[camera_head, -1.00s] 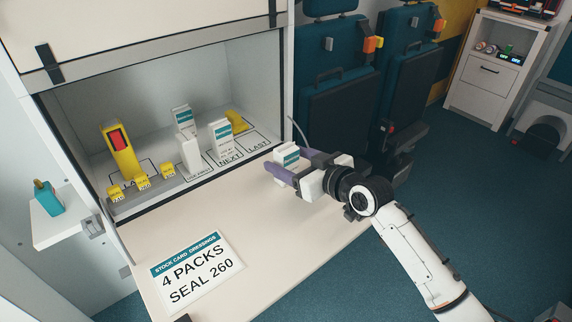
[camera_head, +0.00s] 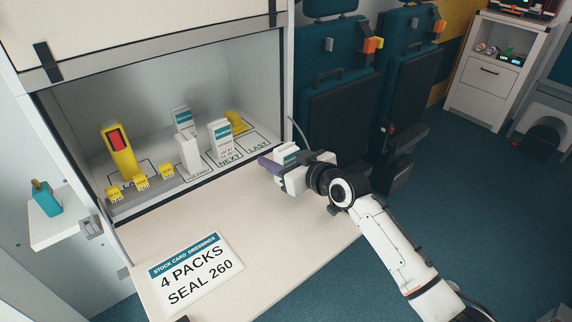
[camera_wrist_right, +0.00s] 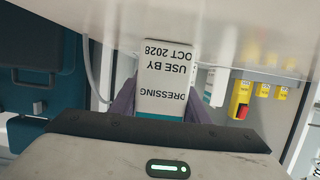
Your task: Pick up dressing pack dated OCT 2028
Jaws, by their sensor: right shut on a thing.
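The dressing pack dated OCT 2028 (camera_wrist_right: 163,75) is a white box with a teal band. Its print, "DRESSING USE BY OCT 2028", is upside down in the right wrist view. My right gripper (camera_head: 280,163) is shut on this pack (camera_head: 289,153), with a purple finger on either side, in front of the cabinet's right end. Other white and teal packs stand in the cabinet: one (camera_head: 221,140) behind the NEXT label, one (camera_head: 183,121) further back, and a plain white one (camera_head: 189,156) seen from its side. My left gripper is not in view.
The cabinet shelf (camera_head: 204,176) has marked spaces, one reading LAST. A yellow device (camera_head: 119,150) and small yellow tags (camera_head: 140,182) stand at its left. A stock card (camera_head: 197,273) reading "4 PACKS SEAL 260" lies on the pale counter (camera_head: 240,215), otherwise mostly clear.

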